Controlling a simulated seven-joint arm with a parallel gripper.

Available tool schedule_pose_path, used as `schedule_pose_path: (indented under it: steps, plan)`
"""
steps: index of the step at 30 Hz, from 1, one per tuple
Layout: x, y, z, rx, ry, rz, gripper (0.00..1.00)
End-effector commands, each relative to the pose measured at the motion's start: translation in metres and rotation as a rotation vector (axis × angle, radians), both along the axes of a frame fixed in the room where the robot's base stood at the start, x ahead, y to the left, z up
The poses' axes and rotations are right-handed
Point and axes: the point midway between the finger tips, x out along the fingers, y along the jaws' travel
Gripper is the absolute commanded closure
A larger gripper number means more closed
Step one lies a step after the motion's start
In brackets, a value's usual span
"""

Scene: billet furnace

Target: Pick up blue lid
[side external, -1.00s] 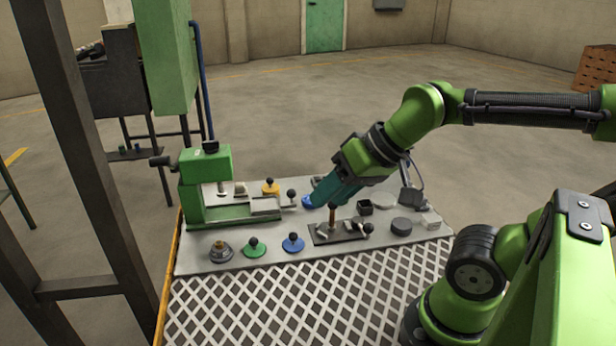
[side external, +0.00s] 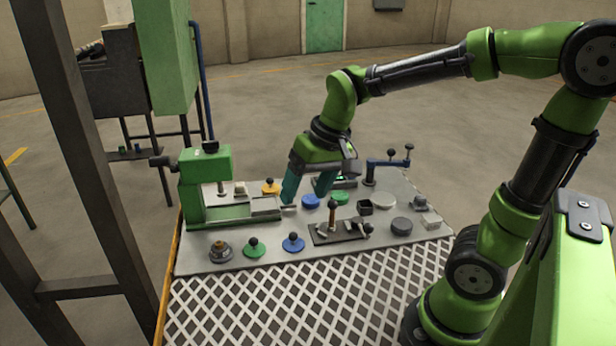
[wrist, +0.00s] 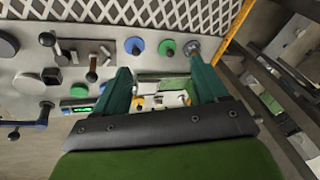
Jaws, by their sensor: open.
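A blue piece with a black ball knob (side external: 293,243) sits at the front of the grey work plate, to the right of a similar green one; it shows at the top of the wrist view (wrist: 134,46). A flat blue disc (side external: 311,201) lies farther back, just below my gripper in the side view. I cannot tell which of the two is the lid. My gripper (side external: 307,190) points down with its teal fingers apart and empty, above the back middle of the plate. In the wrist view my gripper (wrist: 162,74) partly hides the plate.
The green vise-like machine (side external: 205,180) stands at the left.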

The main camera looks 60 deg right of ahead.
Motion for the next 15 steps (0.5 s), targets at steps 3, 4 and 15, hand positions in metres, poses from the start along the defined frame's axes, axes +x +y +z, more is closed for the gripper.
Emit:
schedule_pose_path:
  steps: [3,4,15]
  plan:
    - [0.032,-0.018,-0.018,-0.033,0.122,-0.005,0.28]
    - [0.039,-0.023,-0.022,-0.042,0.148,-0.005,0.28]
    - [0.082,-0.056,-0.031,-0.119,0.304,0.001,0.28]
